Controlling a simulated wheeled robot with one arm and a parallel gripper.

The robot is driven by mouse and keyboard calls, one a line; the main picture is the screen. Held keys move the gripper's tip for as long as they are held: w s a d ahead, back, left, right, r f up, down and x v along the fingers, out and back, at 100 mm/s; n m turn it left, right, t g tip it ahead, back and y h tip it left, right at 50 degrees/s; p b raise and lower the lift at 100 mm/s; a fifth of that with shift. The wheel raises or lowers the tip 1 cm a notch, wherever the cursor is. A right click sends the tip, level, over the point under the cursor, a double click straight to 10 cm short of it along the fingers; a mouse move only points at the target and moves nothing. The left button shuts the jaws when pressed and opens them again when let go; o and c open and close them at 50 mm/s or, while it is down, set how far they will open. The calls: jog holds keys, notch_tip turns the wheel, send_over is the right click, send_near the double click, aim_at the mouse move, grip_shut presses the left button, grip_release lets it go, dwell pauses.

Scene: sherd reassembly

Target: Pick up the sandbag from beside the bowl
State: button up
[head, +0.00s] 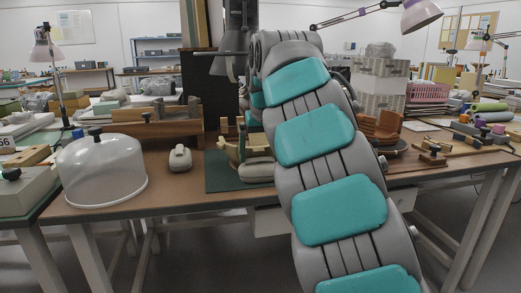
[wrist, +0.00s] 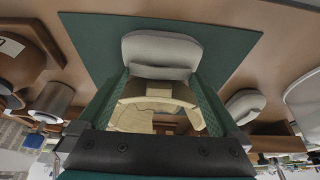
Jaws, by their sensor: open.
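A grey sandbag (wrist: 160,48) lies on the dark green mat (wrist: 90,35) in the wrist view, right against or just beside the beige bowl (wrist: 150,92), whose wall is broken. In the head view this sandbag (head: 258,172) sits at the bowl's near side, partly behind my arm. My gripper (wrist: 160,74) is open, with its green-padded fingers on either side of the bowl wall and the sandbag's lower edge. Contact cannot be told. The head view hides the gripper behind my arm. A second grey sandbag (head: 180,158) lies left of the mat; it also shows in the wrist view (wrist: 243,106).
A clear dome (head: 102,172) stands at the table's left. A wooden rack (head: 155,125) is behind the second sandbag. Brown pottery on a stand (head: 383,130) and wooden tools (head: 433,155) are at the right. The brown tabletop (head: 165,195) is bare in front.

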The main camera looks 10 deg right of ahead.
jog(key=shift+c, duration=0.2)
grip_shut()
dwell(0.5)
